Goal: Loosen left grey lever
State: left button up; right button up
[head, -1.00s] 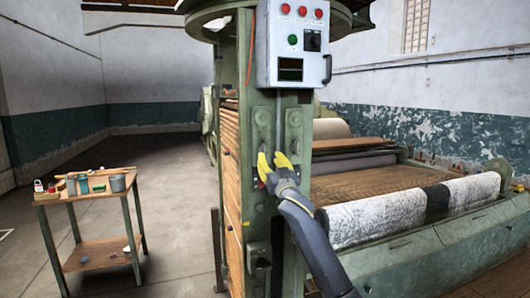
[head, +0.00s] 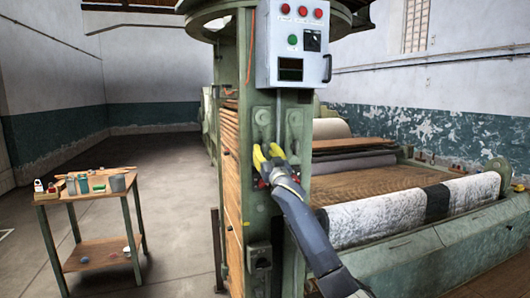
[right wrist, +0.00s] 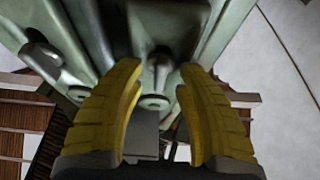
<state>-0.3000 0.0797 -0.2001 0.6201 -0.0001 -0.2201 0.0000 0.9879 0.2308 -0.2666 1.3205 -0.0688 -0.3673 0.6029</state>
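My right gripper (head: 267,150) is at the front face of the green machine post (head: 276,215), below the control box. In the right wrist view its yellow fingers (right wrist: 160,85) are apart, with a grey round-ended part (right wrist: 153,102) visible between and beyond them. I cannot tell whether the fingers touch anything. A grey lever-like part (right wrist: 40,55) sticks out at the left of that view, and another fitting (right wrist: 162,62) lies near the middle. In the head view, round fittings show above the gripper at the left (head: 262,116) and right (head: 294,117). Which is the left grey lever is unclear. My left gripper is out of view.
A grey control box (head: 293,45) with red and green buttons hangs above my gripper. A roller with a white and black covering (head: 400,212) lies right of the post. A wooden table (head: 85,195) with cups stands at the left, with open floor between.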

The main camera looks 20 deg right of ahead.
grip_shut()
jog(key=shift+d+n, duration=0.1)
jog(key=shift+n, duration=0.3)
jog(key=n+y, duration=0.2)
jog(key=n, duration=0.2)
jog(key=n+g+y, duration=0.1)
jog(key=n+y, duration=0.1)
jog(key=n, duration=0.2)
jog(key=shift+g, duration=0.3)
jog(key=n+g+y, duration=0.1)
jog(key=n+y, duration=0.1)
jog(key=n, duration=0.2)
jog(key=shift+r+n, duration=0.1)
jog(key=shift+n, duration=0.2)
jog(key=shift+n+g+y, duration=0.3)
jog(key=shift+n+g, duration=0.5)
jog(key=shift+n, duration=0.9)
jog(key=shift+o, duration=0.2)
grip_release()
jog(key=shift+a, duration=0.2)
jog(key=v, duration=1.2)
jog(key=shift+d, duration=0.1)
